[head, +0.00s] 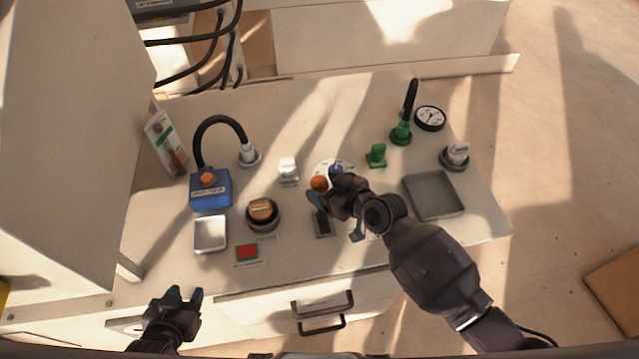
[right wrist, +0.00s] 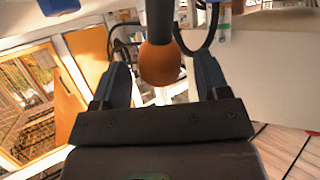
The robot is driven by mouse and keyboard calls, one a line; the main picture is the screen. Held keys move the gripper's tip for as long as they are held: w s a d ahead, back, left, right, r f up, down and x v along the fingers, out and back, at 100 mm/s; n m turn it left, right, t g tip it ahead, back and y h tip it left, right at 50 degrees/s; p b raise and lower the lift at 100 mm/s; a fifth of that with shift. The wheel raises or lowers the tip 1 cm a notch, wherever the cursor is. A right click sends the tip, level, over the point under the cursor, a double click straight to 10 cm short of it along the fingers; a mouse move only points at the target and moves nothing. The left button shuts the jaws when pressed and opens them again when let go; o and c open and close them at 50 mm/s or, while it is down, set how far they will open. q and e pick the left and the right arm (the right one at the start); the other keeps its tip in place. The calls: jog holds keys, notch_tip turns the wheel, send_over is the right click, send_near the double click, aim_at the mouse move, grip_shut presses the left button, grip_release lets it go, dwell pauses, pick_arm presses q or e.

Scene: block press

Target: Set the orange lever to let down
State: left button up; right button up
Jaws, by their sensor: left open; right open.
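The orange lever knob (head: 319,184) stands above a round white plate (head: 330,168) near the middle of the worktop. My right gripper (head: 325,186) is at the knob. In the right wrist view the knob (right wrist: 160,63) hangs on a grey shaft between the two blue fingers of the open right gripper (right wrist: 163,80), with visible gaps on both sides. The lever's base and the plate's markings are mostly hidden behind the gripper. My left gripper (head: 181,299) is open and empty in front of the worktop, at lower left.
A blue box (head: 210,190) with an orange cap, a metal tray (head: 210,234), a round holder with a brown block (head: 263,211) and a red button (head: 247,252) are at left.

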jog(key=shift+x, duration=1)
jog(key=shift+c, duration=0.5)
jog(key=c, duration=1.2)
